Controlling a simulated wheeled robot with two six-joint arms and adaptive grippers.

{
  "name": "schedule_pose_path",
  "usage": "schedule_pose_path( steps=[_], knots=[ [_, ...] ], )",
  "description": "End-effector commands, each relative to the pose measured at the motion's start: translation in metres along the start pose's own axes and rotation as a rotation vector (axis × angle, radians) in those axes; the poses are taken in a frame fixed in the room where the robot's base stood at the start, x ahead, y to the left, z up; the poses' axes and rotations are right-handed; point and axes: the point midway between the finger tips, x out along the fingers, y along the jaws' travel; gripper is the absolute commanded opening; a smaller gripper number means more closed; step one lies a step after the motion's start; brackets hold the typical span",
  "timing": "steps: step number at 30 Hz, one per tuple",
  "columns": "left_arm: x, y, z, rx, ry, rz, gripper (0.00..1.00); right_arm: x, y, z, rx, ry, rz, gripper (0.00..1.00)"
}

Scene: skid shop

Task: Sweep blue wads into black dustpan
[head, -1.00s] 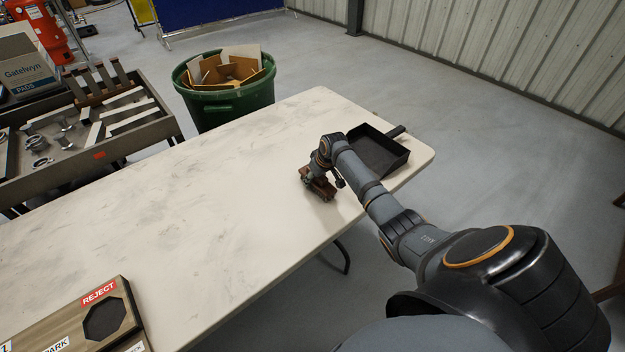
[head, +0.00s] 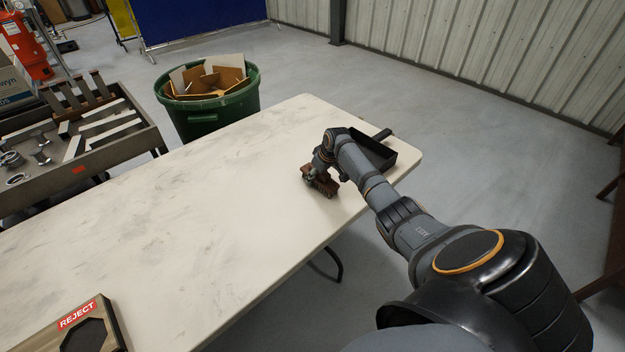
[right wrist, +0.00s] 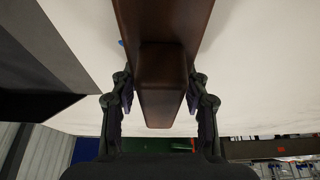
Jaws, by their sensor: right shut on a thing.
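My right gripper (head: 316,172) is shut on a brown wooden brush (head: 322,185) at the white table's far right part. In the right wrist view the brush's brown wooden body (right wrist: 162,85) sits between the two fingers. The black dustpan (head: 378,153) lies just right of the brush near the table's right end, partly hidden behind my right arm. Its dark side also shows at the left of the right wrist view (right wrist: 35,105). A tiny blue spot, perhaps a blue wad (right wrist: 121,43), shows beside the brush's left edge. No wads show in the head view. My left gripper is not in view.
The white table (head: 190,220) is bare across its middle. A box with a REJECT label (head: 77,315) sits at its near left corner. A green bin (head: 210,110) of cardboard stands behind the table. A grey cart with metal parts (head: 70,150) stands at the left.

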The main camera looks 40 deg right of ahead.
Motion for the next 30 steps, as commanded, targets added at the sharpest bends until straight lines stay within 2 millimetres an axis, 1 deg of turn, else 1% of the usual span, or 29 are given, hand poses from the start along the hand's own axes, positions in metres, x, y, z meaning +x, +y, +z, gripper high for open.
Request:
schedule_pose_path(
  steps=[1, 6, 16, 30],
  knots=[
    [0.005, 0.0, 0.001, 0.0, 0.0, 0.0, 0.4, 0.002, 0.005, 0.001, 0.002, 0.001, 0.001, 0.2],
    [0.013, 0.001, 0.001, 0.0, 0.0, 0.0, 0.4, 0.002, 0.018, 0.0, 0.001, 0.001, 0.002, 0.2],
    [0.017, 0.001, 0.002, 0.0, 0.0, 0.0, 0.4, 0.001, 0.026, 0.0, 0.0, 0.001, 0.001, 0.2],
    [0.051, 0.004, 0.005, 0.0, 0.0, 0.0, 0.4, 0.003, 0.063, 0.001, 0.001, 0.002, 0.001, 0.2]
  ],
)
